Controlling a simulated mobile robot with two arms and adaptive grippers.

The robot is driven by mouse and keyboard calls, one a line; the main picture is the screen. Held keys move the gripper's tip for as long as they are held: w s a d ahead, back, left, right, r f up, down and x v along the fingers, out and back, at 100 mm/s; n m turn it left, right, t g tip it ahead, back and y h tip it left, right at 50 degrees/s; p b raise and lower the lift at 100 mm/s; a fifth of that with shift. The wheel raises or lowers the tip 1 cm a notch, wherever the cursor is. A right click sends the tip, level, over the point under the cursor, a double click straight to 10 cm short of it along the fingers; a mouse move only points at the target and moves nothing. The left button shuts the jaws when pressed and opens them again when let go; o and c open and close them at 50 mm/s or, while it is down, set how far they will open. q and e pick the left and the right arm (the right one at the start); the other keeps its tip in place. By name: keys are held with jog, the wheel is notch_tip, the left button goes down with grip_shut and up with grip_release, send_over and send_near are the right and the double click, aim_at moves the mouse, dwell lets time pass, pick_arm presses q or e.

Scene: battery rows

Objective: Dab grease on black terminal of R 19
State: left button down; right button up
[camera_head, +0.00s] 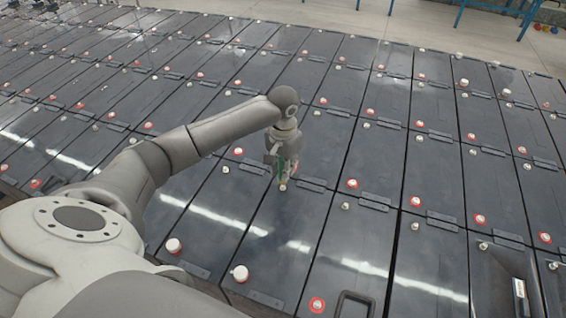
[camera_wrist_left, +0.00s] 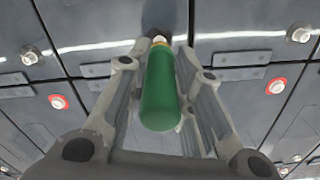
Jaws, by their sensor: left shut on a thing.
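My left gripper (camera_head: 281,165) is shut on a green-handled tool (camera_wrist_left: 160,92), which I take to be the grease applicator. It also shows in the head view as a thin green strip (camera_head: 281,163). The tool points down over the battery tops, its tip beside the edge between batteries. Plain silver terminals (camera_wrist_left: 30,55) and red-ringed terminals (camera_wrist_left: 277,86) stand on the dark batteries. No label reading R 19 is legible. My right gripper is not in view.
Rows of dark batteries (camera_head: 290,225) fill the floor area, close together. White caps (camera_head: 240,273) sit on some terminals in the front row. Blue metal frames (camera_head: 490,5) stand at the far right edge. Above the battery tops the space is clear.

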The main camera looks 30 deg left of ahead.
pick_arm(q)
jog(key=shift+s+f, duration=0.1)
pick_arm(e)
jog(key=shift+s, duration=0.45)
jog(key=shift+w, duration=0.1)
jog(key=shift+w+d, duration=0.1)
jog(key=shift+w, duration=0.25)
pick_arm(q)
jog(key=shift+f, duration=0.5)
dwell(0.4)
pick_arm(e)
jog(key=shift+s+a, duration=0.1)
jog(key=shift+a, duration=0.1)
pick_arm(q)
jog(key=shift+f, duration=0.45)
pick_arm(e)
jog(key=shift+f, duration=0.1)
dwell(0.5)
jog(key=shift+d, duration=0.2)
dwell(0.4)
